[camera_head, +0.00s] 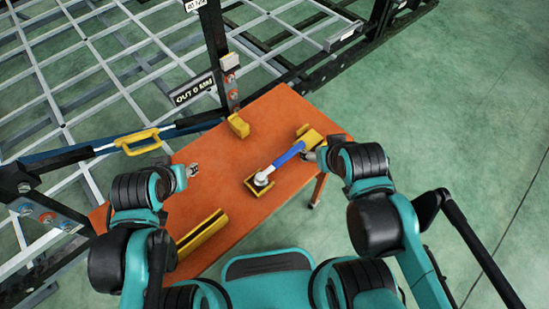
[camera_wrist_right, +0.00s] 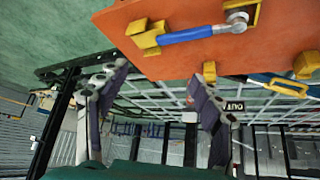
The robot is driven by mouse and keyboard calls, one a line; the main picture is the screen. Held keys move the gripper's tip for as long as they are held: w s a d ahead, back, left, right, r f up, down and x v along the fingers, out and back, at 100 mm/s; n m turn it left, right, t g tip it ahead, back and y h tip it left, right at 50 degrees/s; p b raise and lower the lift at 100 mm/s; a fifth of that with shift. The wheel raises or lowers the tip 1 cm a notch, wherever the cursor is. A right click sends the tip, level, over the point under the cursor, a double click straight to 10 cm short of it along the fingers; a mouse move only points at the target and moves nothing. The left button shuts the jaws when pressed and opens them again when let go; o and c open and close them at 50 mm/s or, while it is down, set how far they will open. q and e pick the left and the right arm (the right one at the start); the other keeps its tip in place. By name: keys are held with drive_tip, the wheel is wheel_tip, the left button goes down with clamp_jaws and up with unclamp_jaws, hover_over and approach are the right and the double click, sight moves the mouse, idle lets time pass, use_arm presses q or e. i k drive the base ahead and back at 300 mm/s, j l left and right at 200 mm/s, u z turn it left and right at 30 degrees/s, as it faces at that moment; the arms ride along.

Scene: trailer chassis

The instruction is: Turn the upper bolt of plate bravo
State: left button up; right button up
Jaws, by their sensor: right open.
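A wrench (camera_head: 290,154) with a blue handle lies on the orange table, its silver head at lower left and its other end at a yellow holder (camera_head: 309,136). It also shows in the right wrist view (camera_wrist_right: 185,35). Two reddish bolts (camera_head: 231,78) sit one above the other on a dark upright post; a plate's edges there are unclear. Other bolts (camera_head: 46,217) sit on a dark plate at far left. No bravo label is readable. My right gripper (camera_head: 309,156) is open and empty beside the wrench's holder end. My left gripper (camera_head: 193,170) is above the table's left part, its fingers too small to judge.
The orange table (camera_head: 215,150) also bears a yellow block (camera_head: 238,125) and a long yellow bracket (camera_head: 202,230). A sign reading "OUT 0 MM" (camera_head: 193,89) is by the post. Green floor (camera_head: 480,120) is clear at right.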

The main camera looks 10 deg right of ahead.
sight(26, 208)
drive_tip(key=u, duration=0.4)
drive_tip(key=l+u, duration=0.15)
drive_tip(key=u, duration=0.65)
drive_tip(key=l+u, duration=0.15)
drive_tip(key=u, duration=0.25)
drive_tip(key=j+u, duration=0.25)
drive_tip(key=i+u, duration=0.1)
drive_tip(key=u, duration=0.15)
drive_tip(key=j+z, duration=0.25)
drive_tip(key=j, duration=0.3)
drive_tip(key=i+j, duration=0.05)
